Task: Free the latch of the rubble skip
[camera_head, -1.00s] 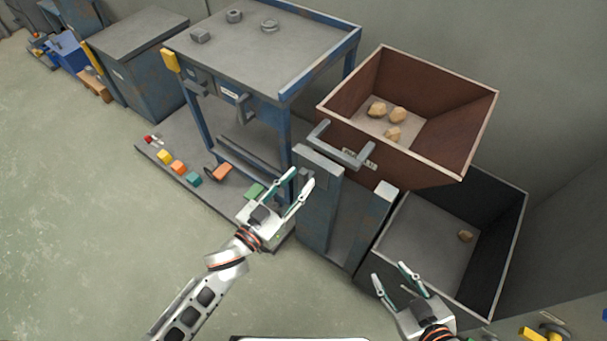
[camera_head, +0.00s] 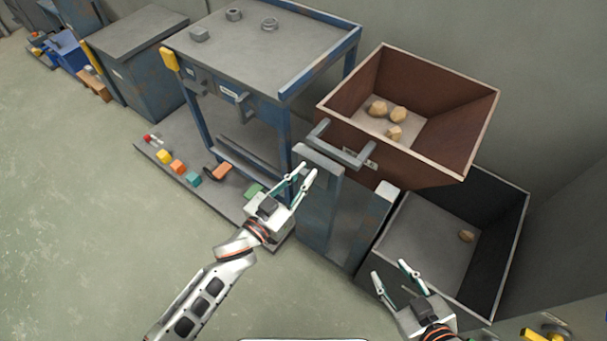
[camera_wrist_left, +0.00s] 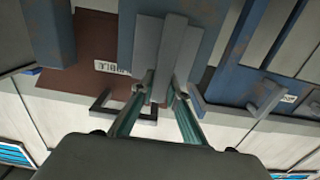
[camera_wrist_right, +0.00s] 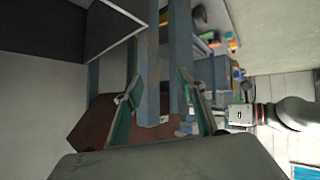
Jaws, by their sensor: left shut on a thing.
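The rubble skip (camera_head: 440,155) is a brown open box with several stones in it, raised beside blue posts. A grey bar handle (camera_head: 342,152) sticks out from its front; it also shows in the left wrist view (camera_wrist_left: 102,113). My left gripper (camera_head: 305,173) is at the near blue post, below and left of the handle. In the left wrist view its fingers are shut on a grey upright lever (camera_wrist_left: 177,50), which I take as the latch. In the head view the fingers hide the lever. My right gripper (camera_head: 391,269) is open and empty, in front of the dark lower bin.
The dark bin (camera_head: 510,235) with one stone stands below and right of the skip. A blue workbench (camera_head: 275,45) stands left, over a low platform (camera_head: 160,140) with coloured blocks. A yellow object (camera_head: 548,333) lies at bottom right. The left floor is clear.

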